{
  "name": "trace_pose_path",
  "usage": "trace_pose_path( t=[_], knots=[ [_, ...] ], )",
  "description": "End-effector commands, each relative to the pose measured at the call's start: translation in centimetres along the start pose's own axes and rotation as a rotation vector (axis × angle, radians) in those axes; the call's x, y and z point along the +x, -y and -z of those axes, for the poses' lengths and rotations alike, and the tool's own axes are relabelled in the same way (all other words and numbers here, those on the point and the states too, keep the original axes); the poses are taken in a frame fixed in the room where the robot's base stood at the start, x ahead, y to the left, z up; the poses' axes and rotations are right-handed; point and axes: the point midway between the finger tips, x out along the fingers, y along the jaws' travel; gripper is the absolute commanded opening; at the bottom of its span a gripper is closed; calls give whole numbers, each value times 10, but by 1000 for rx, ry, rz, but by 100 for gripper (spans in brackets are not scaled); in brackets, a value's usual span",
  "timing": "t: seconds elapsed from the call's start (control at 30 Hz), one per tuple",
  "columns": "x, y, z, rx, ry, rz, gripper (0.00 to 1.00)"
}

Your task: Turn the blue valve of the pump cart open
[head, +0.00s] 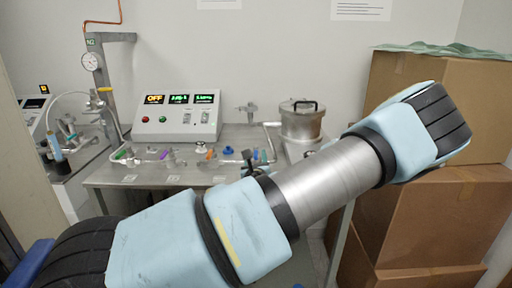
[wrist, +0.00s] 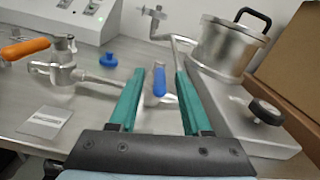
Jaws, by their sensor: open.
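A blue valve handle (wrist: 159,82) on a metal pipe fitting shows in the wrist view, between the two teal fingers of my gripper (wrist: 159,71). The gripper is open, with visible space on both sides of the handle. The handle's long side runs roughly along the fingers. I cannot tell how deep it sits between them. In the head view my gripper (head: 263,155) is small and partly hidden behind my arm, at the bench's front right.
A steel pot (wrist: 225,45) with a black handle and a black knob (wrist: 265,112) stand to the right. An orange-handled valve (wrist: 25,48) and a round blue knob (wrist: 108,59) are to the left. Cardboard boxes (head: 450,215) stack at the right. A control box (head: 178,115) stands behind.

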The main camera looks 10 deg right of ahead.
Motion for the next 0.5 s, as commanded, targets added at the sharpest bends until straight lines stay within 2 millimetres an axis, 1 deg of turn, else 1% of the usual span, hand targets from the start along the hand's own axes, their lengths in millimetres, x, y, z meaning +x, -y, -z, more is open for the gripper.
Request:
trace_pose_path(
  t=[0.03,0.2,0.3,0.5],
  knots=[
    [10,0,-3,-1,0,-1,48],
    [35,0,-2,-2,0,0,48],
    [44,0,-1,-1,-1,-1,48],
    [50,0,1,-1,-2,-1,48]
  ],
)
